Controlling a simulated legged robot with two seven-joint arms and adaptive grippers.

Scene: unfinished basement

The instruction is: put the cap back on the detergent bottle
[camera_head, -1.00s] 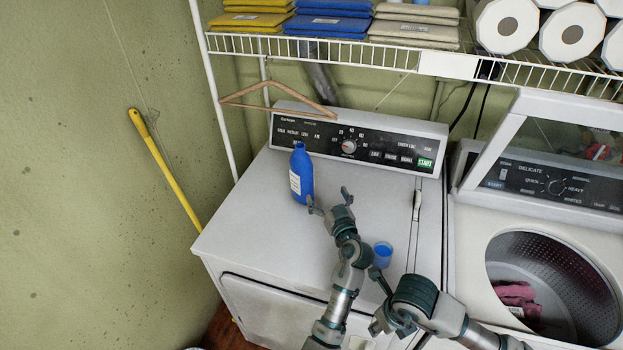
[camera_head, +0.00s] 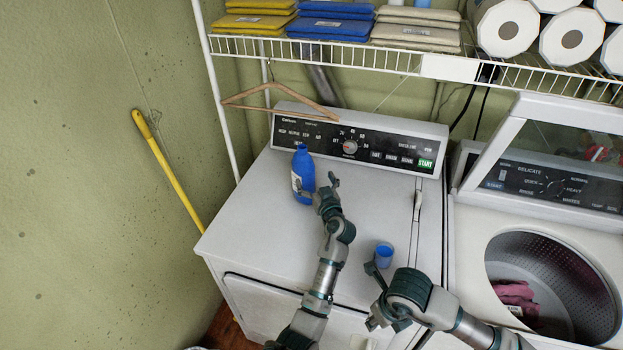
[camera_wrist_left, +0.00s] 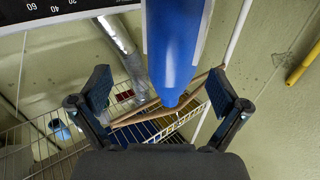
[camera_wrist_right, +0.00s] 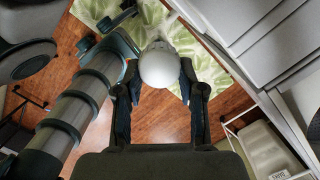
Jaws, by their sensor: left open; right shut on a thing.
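The blue detergent bottle (camera_head: 303,163) stands upright, its narrow top bare, on the white dryer (camera_head: 262,215). My left gripper (camera_head: 319,187) is open at the bottle's near right side. In the left wrist view the bottle (camera_wrist_left: 175,50) appears inverted between the spread fingers, with gaps on both sides. A blue cup-like cap (camera_head: 384,257) appears on the dryer's front right, just beyond my right gripper's upper finger. My right gripper (camera_head: 368,299) is in front of the dryer. In the right wrist view its fingers are narrowed around a white rounded thing (camera_wrist_right: 160,66), whose identity I cannot tell.
A washer (camera_head: 470,255) with its lid raised and pink cloth inside stands right of the dryer. A wire shelf (camera_head: 350,55) with folded cloths and paper rolls hangs above. A wooden hanger (camera_head: 280,100) hangs behind the bottle. The dryer's left top is clear.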

